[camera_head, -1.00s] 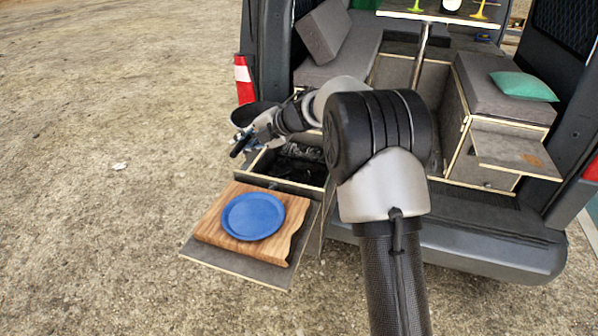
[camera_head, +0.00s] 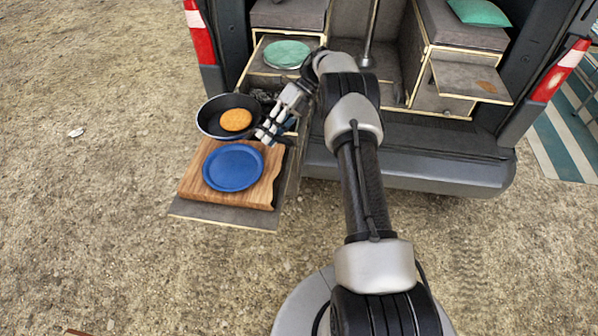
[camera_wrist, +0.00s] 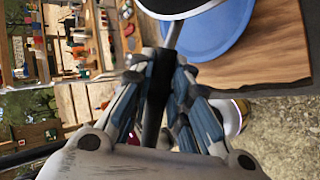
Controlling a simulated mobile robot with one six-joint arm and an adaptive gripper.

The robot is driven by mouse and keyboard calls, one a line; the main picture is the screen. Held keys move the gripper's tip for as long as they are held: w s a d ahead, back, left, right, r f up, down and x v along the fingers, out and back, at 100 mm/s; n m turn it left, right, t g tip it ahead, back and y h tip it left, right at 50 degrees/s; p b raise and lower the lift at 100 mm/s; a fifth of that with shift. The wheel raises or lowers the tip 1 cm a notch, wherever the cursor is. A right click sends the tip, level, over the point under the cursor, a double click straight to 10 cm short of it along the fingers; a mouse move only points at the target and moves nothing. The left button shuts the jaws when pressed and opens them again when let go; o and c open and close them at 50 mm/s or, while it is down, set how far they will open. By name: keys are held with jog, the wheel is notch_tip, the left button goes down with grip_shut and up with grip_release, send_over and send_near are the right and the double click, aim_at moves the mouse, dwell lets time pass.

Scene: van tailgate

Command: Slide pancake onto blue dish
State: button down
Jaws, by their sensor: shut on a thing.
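The blue dish (camera_head: 233,166) lies on a wooden board at the left of the van. It also shows in the wrist view (camera_wrist: 225,38). The golden pancake (camera_head: 236,120) lies in a black frying pan (camera_head: 207,127), toward its right side. The pan is just behind the dish in the head view, and its near rim reaches the far edge of the board. My gripper (camera_head: 265,138) is at the right of the pan. In the wrist view my gripper (camera_wrist: 163,72) is shut on the pan's handle. The pancake is not visible in the wrist view.
The wooden board (camera_head: 195,182) rests on a grey pull-out shelf (camera_head: 200,211). Behind it is an open drawer (camera_head: 265,95) with dark contents, and a round green-topped item (camera_head: 287,54) on a ledge. Open gravel lies to the left.

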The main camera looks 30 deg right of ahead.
jog(key=shift+s+d, duration=0.2)
jog(key=shift+d, duration=0.15)
jog(key=shift+p, duration=0.35)
jog(key=shift+s+a+f+n+t+h+p, duration=0.15)
jog(key=shift+n+t+h+p, duration=0.2)
jog(key=shift+p, duration=0.85)
